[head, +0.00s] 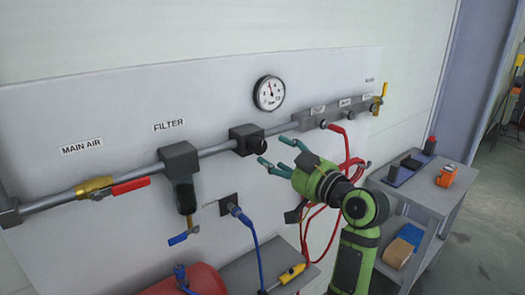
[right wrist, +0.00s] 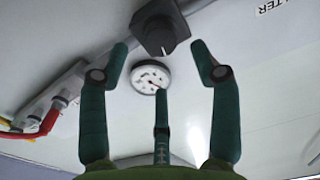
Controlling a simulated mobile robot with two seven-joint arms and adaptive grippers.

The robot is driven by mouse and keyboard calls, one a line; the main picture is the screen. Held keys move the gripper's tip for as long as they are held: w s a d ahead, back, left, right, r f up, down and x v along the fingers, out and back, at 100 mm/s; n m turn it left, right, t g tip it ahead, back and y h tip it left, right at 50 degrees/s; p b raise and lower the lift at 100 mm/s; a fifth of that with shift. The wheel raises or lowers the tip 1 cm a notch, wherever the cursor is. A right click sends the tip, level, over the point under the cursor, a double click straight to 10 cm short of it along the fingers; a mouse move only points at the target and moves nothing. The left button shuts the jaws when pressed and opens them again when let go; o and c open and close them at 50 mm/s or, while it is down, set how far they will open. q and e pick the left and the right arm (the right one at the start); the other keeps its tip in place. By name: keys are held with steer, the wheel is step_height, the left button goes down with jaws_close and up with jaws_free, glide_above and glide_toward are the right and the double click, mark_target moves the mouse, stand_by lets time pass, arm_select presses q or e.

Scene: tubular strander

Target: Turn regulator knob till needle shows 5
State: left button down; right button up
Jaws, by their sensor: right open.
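The regulator is a black block (head: 243,138) on the grey pipe, with a round black knob (head: 258,145) on its front. My right gripper (head: 274,156) is open and empty, its teal fingers pointing left at the knob, with a small gap. In the right wrist view the knob (right wrist: 155,30) lies beyond the spread fingertips, a pale mark on its rim. The white round gauge (head: 269,92) is on the panel above right of the regulator. Its needle points roughly upward; the numbers are too small to read. The gauge (right wrist: 150,78) also shows in the right wrist view. My left gripper is out of view.
A filter (head: 181,175) and a red-handled main air valve (head: 115,188) are left on the pipe. A manifold (head: 325,117) with red hoses (head: 345,165) is on the right. A blue hose (head: 250,228) hangs below. A grey cart (head: 425,192) stands at right.

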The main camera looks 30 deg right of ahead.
mark_target(261, 149)
steer(key=w, duration=0.1)
steer(key=w+p, duration=0.1)
steer(key=w, duration=0.1)
steer(key=w+p, duration=0.1)
steer(key=w, duration=0.1)
steer(key=shift+w+a, duration=0.2)
steer(key=shift+a, duration=0.15)
steer(key=shift+w+f, duration=0.1)
steer(key=shift+w, duration=0.35)
steer(key=shift+c, duration=0.4)
steer(key=c, duration=1.1)
